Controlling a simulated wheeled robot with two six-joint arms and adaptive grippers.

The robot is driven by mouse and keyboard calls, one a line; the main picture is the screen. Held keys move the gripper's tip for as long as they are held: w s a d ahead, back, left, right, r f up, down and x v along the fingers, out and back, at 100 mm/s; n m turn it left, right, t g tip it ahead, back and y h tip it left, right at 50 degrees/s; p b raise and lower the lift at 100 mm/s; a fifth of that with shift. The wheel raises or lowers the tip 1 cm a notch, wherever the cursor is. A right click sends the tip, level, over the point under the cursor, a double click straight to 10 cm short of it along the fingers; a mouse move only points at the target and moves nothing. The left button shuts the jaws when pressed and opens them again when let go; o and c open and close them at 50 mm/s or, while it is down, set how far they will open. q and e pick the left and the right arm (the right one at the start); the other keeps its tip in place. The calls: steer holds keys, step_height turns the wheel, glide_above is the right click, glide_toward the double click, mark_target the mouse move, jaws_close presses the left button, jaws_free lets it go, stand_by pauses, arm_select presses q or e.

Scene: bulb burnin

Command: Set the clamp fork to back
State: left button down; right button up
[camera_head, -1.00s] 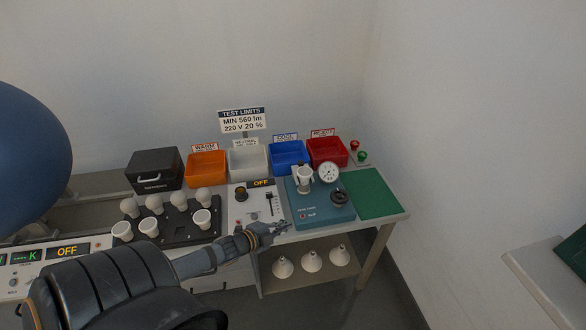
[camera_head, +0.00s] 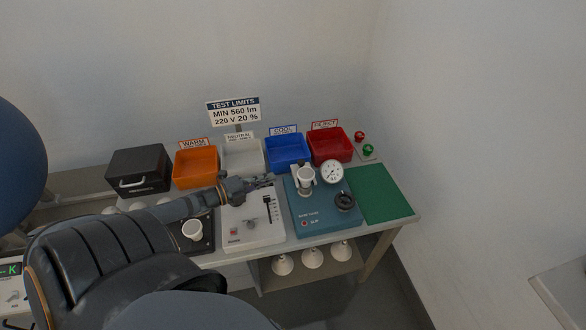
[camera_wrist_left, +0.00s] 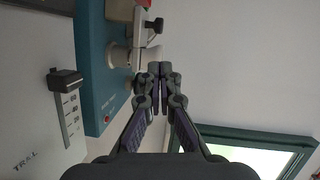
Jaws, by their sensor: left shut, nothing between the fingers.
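The teal tester (camera_head: 322,222) stands on the bench. On it are a white-and-grey upright fixture (camera_head: 305,178), a round white dial gauge (camera_head: 332,172) and a black hand knob (camera_head: 345,201). I cannot clearly tell the clamp fork apart from the fixture or its setting. My left gripper (camera_head: 268,180) is shut and empty, just left of the fixture, over the grey slider box. In the left wrist view the closed fingertips (camera_wrist_left: 160,72) appear beside the teal tester (camera_wrist_left: 95,65), with a black-tipped part (camera_wrist_left: 154,25) beyond them. My right gripper is not in view.
Behind stand orange (camera_head: 195,168), clear (camera_head: 243,157), blue (camera_head: 288,153) and red (camera_head: 330,146) bins and a limits sign (camera_head: 234,112). The slider box (camera_head: 255,228) lies left of the tester; a bare green mat (camera_head: 381,195) lies right. A black case (camera_head: 139,170) stands at left.

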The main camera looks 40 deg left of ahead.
arm_select(q)
steer(key=b+x, duration=0.1)
steer(key=x, duration=0.2)
steer(key=b+x, duration=0.2)
steer(key=x, duration=0.1)
steer(key=b+x, duration=0.1)
steer(key=x, duration=0.1)
steer(key=shift+w+a+f+b, duration=0.1)
steer(key=shift+w+f+b, duration=0.15)
steer(key=shift+w+b, duration=0.15)
steer(key=shift+w+f, duration=0.1)
steer(key=shift+w, duration=0.6)
steer(key=shift+d, duration=0.25)
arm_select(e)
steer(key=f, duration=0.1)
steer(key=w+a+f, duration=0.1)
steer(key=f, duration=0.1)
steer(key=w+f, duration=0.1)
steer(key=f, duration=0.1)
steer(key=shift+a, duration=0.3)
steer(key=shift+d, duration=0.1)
